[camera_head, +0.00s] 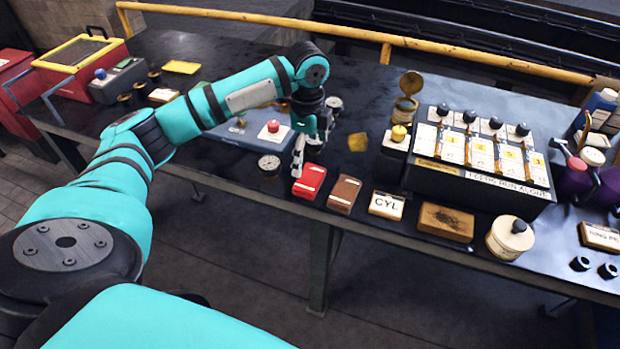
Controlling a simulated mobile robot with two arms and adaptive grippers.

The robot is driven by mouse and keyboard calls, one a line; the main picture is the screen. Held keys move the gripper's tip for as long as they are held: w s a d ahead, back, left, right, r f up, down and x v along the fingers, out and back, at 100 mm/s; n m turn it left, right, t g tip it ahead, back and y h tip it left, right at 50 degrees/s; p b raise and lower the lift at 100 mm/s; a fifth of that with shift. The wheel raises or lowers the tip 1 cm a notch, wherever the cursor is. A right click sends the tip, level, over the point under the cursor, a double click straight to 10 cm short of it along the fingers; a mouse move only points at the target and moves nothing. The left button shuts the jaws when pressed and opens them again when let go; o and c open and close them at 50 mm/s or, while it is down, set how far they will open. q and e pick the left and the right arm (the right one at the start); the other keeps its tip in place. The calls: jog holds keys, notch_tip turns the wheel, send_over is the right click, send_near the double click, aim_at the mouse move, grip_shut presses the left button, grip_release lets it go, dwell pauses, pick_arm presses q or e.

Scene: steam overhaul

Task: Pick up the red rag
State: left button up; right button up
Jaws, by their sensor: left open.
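A small red folded-looking piece (309,182), which I take to be the red rag, lies at the front edge of the dark bench. A light mark shows on its top. My left gripper (305,150) points down just behind and above it, with its fingers apart and nothing seen between them. The red piece is mostly in plain view; I cannot tell whether a fingertip touches it. My right gripper is not in view.
A brown piece (344,193) lies close to its right, then a CYL sign (386,205) and a wooden block (446,222). A round gauge (269,164) is at its left. A box with several switches (480,175) stands further right. A yellow rail (386,52) runs behind.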

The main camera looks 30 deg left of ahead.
aim_at(310, 177)
pick_arm(q)
jog(key=f, duration=0.3)
jog(key=shift+w+f, duration=0.15)
jog(key=shift+w, duration=0.05)
jog(key=shift+f, duration=0.5)
jog(key=shift+f+p, duration=0.3)
notch_tip(310, 177, down, 4)
jog(key=shift+w+f+p, duration=0.1)
jog(key=shift+f+p, duration=0.1)
jog(key=shift+p, duration=0.3)
jog(key=shift+f, duration=0.1)
jog(key=c, duration=0.9)
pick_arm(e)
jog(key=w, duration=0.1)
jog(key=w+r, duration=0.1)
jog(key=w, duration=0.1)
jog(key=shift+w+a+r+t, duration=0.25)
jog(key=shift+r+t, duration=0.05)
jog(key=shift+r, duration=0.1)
